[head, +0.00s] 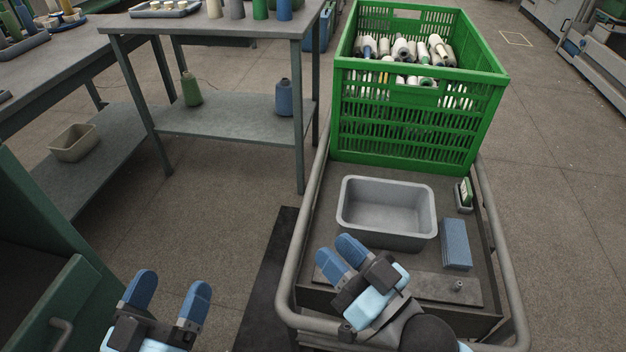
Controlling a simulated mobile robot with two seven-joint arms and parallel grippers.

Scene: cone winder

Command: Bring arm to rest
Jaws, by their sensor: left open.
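My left gripper (168,292) is at the lower left, over the floor near the green machine. Its two blue fingers are spread apart with nothing between them. My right gripper (338,252) is over the front of the cart, just below and left of the grey bin. Its two blue fingers lie close together with a narrow gap visible, and no held thing shows between them. Its arm comes in from the bottom of the view.
The cart (318,215) carries a green crate (420,115) of cones, an empty grey bin (388,236) and a blue block (455,243). A metal table (205,125) with cones stands behind left. A green machine (60,290) is at lower left. Open floor lies between.

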